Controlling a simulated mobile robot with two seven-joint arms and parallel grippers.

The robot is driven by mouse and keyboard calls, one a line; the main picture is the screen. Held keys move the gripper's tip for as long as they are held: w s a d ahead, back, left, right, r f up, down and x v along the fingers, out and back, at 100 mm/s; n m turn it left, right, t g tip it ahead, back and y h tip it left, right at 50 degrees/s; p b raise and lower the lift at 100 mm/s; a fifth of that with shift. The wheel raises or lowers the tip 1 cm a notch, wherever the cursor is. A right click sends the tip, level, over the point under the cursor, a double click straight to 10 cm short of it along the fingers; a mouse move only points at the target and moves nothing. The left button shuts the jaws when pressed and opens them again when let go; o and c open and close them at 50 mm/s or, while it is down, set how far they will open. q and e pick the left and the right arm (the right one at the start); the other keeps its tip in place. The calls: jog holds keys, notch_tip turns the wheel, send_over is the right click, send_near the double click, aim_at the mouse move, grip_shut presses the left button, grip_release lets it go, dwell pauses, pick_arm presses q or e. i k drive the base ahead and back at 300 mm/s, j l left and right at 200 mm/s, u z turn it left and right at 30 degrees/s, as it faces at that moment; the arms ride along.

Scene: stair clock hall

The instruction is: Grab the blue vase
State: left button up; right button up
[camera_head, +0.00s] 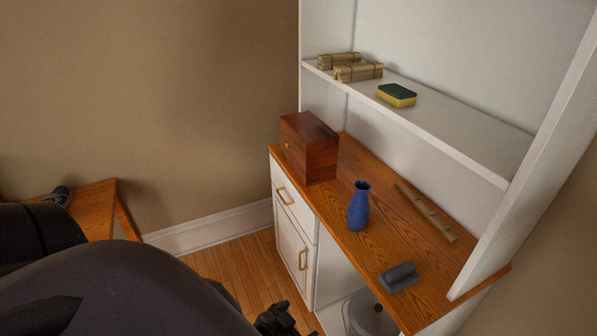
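The blue vase (359,208) stands upright on the brown wooden top (387,239) of a white cabinet, near its front edge. Its narrow neck and open mouth face up. A dark gripper (277,320) shows partly at the bottom edge, in front of the cabinet and below the vase, apart from it. Its fingers are cut off by the frame, so I cannot tell whether it is open or shut. It lies beside my large dark arm link from the left, so it appears to be my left gripper. My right gripper does not show.
A wooden box (310,147) stands left of the vase. A bamboo stick (426,211) lies behind it, and a grey block (398,277) lies to its right. The shelf (450,130) above holds tied bundles (358,72) and a sponge (396,95). A wooden table (94,208) stands at left.

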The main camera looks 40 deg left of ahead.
aim_at(358, 209)
jog(key=k+j+u, duration=0.4)
jog(key=j, duration=0.35)
jog(key=i+u, duration=0.1)
jog(key=u, duration=0.7)
jog(key=i+l+u, duration=0.1)
jog(key=u, duration=0.25)
jog(key=i+l, duration=0.15)
